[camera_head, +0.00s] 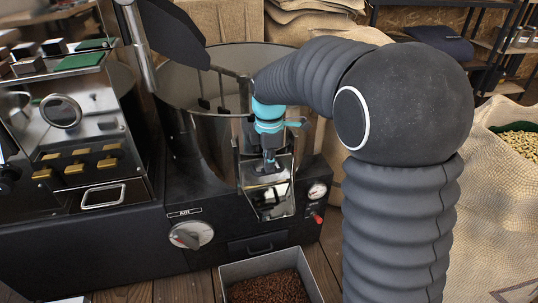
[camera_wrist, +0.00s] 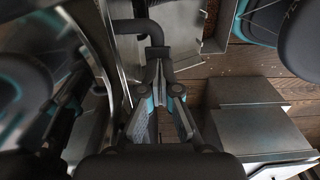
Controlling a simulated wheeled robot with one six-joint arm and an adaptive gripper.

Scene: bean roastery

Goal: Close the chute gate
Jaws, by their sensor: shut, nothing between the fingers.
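A shiny metal chute (camera_head: 284,203) sticks out from the front of the round steel drum of the roaster. Its gate cannot be clearly told apart from the chute walls. My gripper (camera_head: 269,165) points down at the top of the chute, inside or just over its opening. In the wrist view my gripper (camera_wrist: 159,66) has its fingertips together with nothing between them. A dark bent bar (camera_wrist: 140,27) lies right by the fingertips; whether they touch it cannot be told. My arm hides part of the drum's right side.
A metal bin of dark beans (camera_head: 270,290) stands on the wooden floor below the chute. A knob (camera_head: 191,235) and a gauge (camera_head: 317,191) sit on the black machine front. A burlap sack (camera_head: 490,210) stands at the right. A sample roaster (camera_head: 75,125) is at the left.

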